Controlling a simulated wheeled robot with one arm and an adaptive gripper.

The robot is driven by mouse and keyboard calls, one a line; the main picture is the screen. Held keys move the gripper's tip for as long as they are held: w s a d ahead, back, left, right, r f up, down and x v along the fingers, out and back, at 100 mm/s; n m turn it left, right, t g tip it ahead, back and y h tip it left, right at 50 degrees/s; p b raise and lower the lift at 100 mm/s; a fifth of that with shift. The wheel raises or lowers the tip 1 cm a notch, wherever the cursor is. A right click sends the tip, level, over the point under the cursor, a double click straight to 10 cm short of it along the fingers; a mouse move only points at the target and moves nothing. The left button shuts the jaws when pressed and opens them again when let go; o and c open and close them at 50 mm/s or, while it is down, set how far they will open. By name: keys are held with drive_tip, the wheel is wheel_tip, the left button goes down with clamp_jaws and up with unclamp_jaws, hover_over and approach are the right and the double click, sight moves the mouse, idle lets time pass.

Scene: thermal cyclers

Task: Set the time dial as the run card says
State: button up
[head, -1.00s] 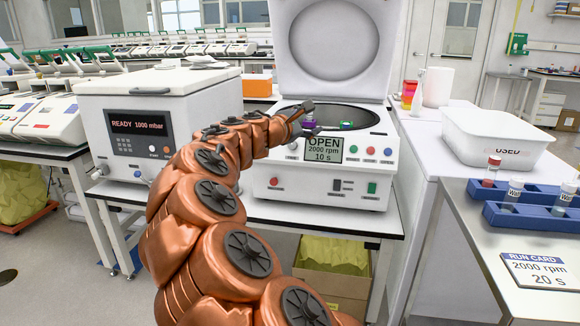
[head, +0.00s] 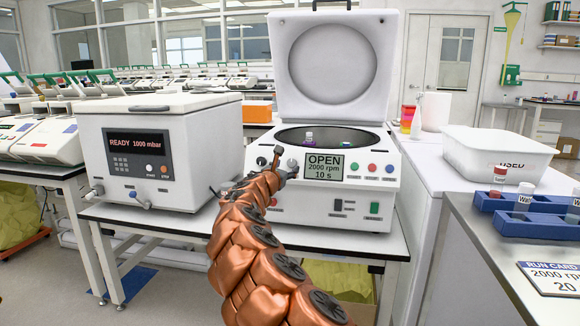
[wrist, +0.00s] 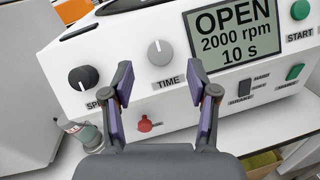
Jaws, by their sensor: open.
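The centrifuge (head: 340,218) stands with its lid up. Its display (head: 324,168) reads OPEN, 2000 rpm, 10 s. The grey TIME dial (wrist: 160,53) sits left of the display in the wrist view, its pointer mark near the top. The black speed dial (wrist: 83,78) is farther left. My gripper (wrist: 165,92) is open and empty in front of the panel, its fingertips below and either side of the TIME dial, apart from it. The run card (head: 552,278) at the right shows 2000 rpm and 20; its right edge is cut off.
A vacuum unit (head: 160,188) reading READY 1000 mbar stands to the left. A white bin (head: 490,155) and blue racks with vials (head: 520,225) are at the right. In the wrist view a red knob (wrist: 145,124) lies below the TIME dial.

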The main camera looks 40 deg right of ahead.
sight(291, 163)
drive_tip(key=shift+x, duration=1.55)
drive_tip(key=shift+w+d, duration=0.25)
drive_tip(key=shift+d, duration=0.3)
drive_tip(key=shift+r, duration=0.1)
drive_tip(key=shift+c, duration=0.4)
clamp_jaws()
